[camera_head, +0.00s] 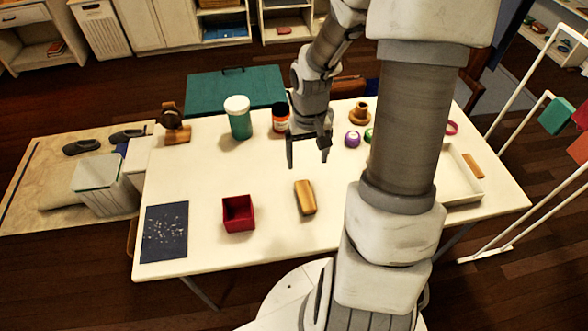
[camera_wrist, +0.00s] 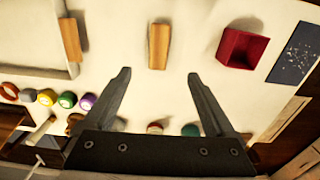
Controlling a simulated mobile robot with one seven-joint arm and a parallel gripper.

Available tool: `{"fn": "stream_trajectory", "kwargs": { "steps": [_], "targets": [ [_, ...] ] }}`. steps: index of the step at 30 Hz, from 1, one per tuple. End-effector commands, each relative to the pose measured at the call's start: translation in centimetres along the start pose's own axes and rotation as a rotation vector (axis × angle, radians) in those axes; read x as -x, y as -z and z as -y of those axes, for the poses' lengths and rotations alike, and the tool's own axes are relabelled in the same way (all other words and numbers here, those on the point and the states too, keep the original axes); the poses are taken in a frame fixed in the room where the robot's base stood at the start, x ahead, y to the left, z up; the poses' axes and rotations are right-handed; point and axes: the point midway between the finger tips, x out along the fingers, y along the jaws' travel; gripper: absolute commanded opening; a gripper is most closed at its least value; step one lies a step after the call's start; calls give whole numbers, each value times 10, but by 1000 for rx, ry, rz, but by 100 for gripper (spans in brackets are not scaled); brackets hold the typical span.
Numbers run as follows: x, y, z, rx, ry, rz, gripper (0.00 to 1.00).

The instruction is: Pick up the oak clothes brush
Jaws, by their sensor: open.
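A tan wooden block-shaped piece, which looks like the oak clothes brush (camera_head: 305,197), lies on the white table (camera_head: 270,255) near its front middle. In the wrist view the brush (camera_wrist: 159,46) lies lengthwise, just beyond the fingertips and centred between them. My gripper (camera_head: 307,160) is open and empty above the table, behind the brush in the head view. In the wrist view my gripper (camera_wrist: 159,74) has its two fingers wide apart, with bare table between the tips. A similar wooden piece (camera_wrist: 70,40) lies farther left by the white tray, so which one is the brush is not certain.
A red open box (camera_head: 238,213) and a dark blue speckled sheet (camera_head: 164,232) lie left of the brush. A green jar (camera_head: 238,118) and a dark orange-labelled jar (camera_head: 281,118) stand behind. A white tray (camera_head: 466,190) is at right. Table around the brush is clear.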

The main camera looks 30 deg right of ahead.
Motion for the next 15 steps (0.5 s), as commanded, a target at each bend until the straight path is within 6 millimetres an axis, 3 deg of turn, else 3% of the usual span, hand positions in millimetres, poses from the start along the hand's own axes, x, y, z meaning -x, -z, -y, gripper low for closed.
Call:
{"fn": "stream_trajectory", "kwargs": {
  "steps": [5,15],
  "targets": [
    [-22,0,-1,5,6,7,90],
    [-96,0,0,4,6,7,90]
  ]
}}
